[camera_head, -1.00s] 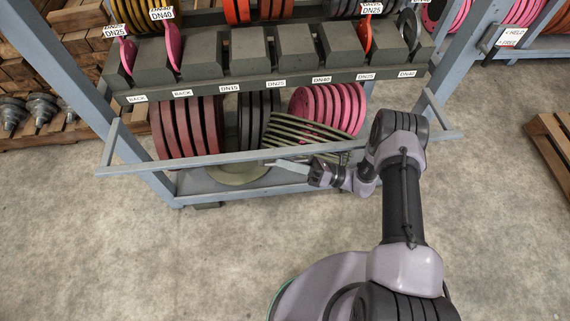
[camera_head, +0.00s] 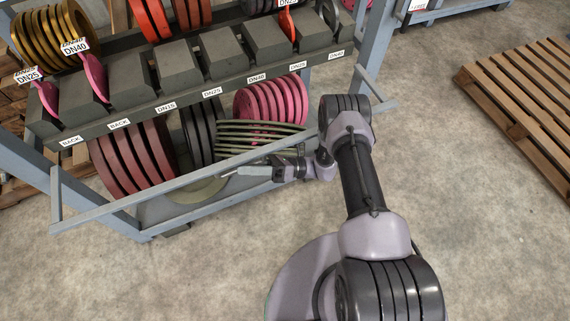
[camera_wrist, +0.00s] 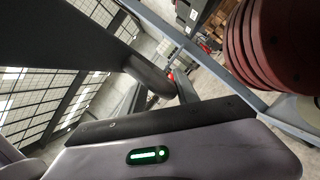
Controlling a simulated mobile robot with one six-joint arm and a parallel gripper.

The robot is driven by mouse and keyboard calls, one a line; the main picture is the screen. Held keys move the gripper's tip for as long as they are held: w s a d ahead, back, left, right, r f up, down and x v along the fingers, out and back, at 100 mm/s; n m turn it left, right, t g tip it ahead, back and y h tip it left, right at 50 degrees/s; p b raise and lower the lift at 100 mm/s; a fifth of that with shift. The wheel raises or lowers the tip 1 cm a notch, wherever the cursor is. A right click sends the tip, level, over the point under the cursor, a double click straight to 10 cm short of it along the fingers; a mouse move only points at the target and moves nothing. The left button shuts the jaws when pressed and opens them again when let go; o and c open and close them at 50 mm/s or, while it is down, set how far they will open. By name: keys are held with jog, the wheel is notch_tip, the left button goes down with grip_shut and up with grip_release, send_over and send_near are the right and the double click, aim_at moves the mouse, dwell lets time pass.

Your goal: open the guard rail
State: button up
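The guard rail (camera_head: 130,199) is a blue-grey bar across the front of the rack's lower bay. It stands out from the rack on side arms, in front of the discs. My gripper (camera_head: 232,173) is at the rail's middle, just on the near side of it in the picture. Its light-coloured tip points left along the bar. I cannot tell whether it touches the rail, or whether its fingers are apart. In the wrist view a dark bar and a grey housing with a green light fill the lower part, and the fingertips do not show clearly.
Labelled grey blocks (camera_head: 205,56) line the shelf above. A wooden pallet (camera_head: 525,90) lies at right. The floor in front is clear.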

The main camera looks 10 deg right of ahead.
jog(key=v, duration=1.6)
jog(key=shift+c, duration=0.3)
